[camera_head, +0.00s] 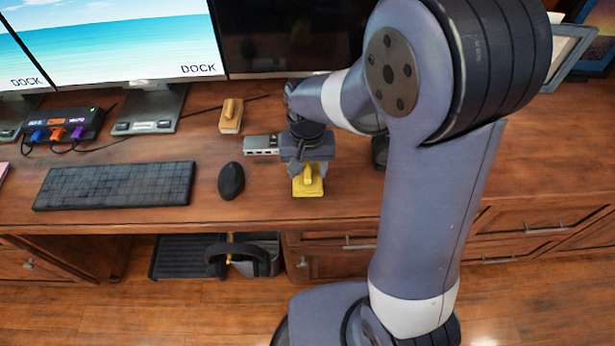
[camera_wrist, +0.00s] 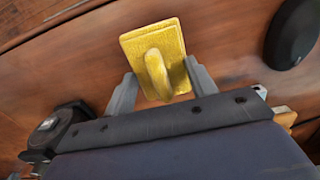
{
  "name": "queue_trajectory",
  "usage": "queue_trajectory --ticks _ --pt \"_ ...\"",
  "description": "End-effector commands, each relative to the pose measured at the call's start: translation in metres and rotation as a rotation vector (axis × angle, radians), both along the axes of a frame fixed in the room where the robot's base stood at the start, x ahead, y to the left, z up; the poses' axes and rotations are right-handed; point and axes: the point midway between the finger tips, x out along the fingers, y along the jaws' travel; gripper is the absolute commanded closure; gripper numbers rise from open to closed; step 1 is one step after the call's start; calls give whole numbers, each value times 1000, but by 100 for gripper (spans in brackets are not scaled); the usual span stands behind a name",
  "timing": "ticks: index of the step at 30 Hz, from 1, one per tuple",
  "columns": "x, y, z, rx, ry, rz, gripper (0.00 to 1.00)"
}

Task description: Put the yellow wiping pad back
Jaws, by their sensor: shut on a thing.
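The yellow wiping pad (camera_head: 309,187) is a flat yellow block with a raised handle. It shows near the front edge of the desk in the head view. My gripper (camera_head: 307,168) is above it, pointing down, and is shut on the pad. In the wrist view, the pad (camera_wrist: 133,43) lies between the two grey fingers of my gripper (camera_wrist: 161,88), with its curved handle toward the camera. I cannot tell whether the pad touches the desk or is slightly above it.
A tan pad with a handle (camera_head: 231,116) lies farther back. A grey hub (camera_head: 261,145) sits close left of my gripper. A black mouse (camera_head: 231,181) and keyboard (camera_head: 115,186) are further left. A cable dock (camera_head: 62,126) and monitors stand behind. Desk to the right looks clear.

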Motion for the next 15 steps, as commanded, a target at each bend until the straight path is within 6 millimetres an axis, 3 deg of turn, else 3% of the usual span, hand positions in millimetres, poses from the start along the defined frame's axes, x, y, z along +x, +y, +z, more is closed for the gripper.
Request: queue_trajectory --ticks 7,15 --pt "-1 0 -33 -1 3 1 73" --pt "0 0 -36 0 1 1 73"
